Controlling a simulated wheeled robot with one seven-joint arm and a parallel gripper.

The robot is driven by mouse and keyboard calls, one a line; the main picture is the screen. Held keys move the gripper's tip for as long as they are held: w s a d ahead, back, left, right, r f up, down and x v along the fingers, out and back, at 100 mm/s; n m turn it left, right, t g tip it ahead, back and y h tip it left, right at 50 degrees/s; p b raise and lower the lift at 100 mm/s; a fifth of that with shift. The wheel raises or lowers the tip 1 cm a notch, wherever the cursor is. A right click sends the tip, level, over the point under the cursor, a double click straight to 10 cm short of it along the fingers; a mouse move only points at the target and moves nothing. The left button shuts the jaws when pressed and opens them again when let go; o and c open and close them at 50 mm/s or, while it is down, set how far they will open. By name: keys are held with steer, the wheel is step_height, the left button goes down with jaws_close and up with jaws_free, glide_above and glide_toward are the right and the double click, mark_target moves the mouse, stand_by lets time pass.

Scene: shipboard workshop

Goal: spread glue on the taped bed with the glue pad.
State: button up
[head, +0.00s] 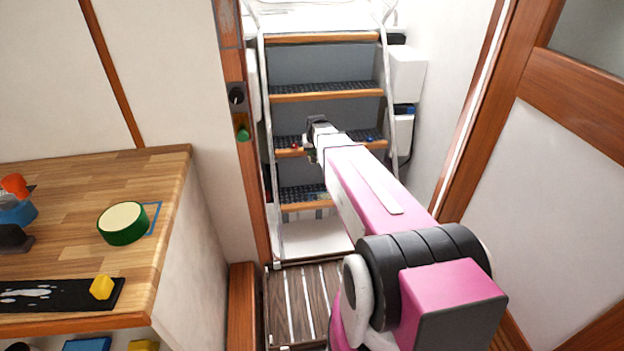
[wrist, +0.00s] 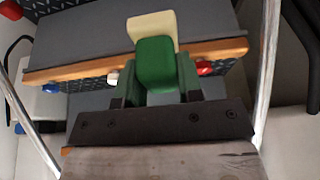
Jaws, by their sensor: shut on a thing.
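My gripper (head: 318,128) reaches out in front of the stairs at the far end of my arm. In the wrist view my gripper (wrist: 150,95) is shut on the glue pad (wrist: 155,62), a green block with a cream face. The pad hangs in front of a stair tread; I cannot tell whether it touches anything. In the head view the pad is too small and covered to make out clearly. I cannot identify the taped bed with certainty. Small red, white and blue things (wrist: 205,69) sit by the black tread behind the pad.
A wooden bench (head: 80,190) on the left holds a green round item (head: 123,224), a black strip (head: 60,294) with white smears, and a yellow block (head: 102,287). A door post (head: 240,175) and a wooden door (head: 560,170) flank the passage. Stair rails (head: 264,120) stand beside the treads.

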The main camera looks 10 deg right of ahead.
glide_above(318, 194)
steer(key=s+a, duration=0.2)
steer(key=a, duration=0.2)
step_height(318, 194, down, 18)
steer(key=r, duration=0.1)
steer(key=shift+d+f, duration=0.2)
steer(key=shift+f, duration=3.55)
steer(key=shift+f, duration=1)
steer(key=shift+d+r, duration=0.1)
steer(key=shift+d, duration=1.7)
steer(key=shift+d+f, duration=0.15)
steer(key=shift+d, duration=1.7)
steer(key=shift+d+f, duration=0.1)
steer(key=shift+d, duration=1.7)
steer(key=shift+d+r, duration=0.15)
steer(key=shift+d, duration=1.6)
steer(key=shift+d+r, duration=0.1)
steer(key=shift+d, duration=1.65)
steer(key=shift+d+f, duration=0.1)
steer(key=shift+d, duration=3.4)
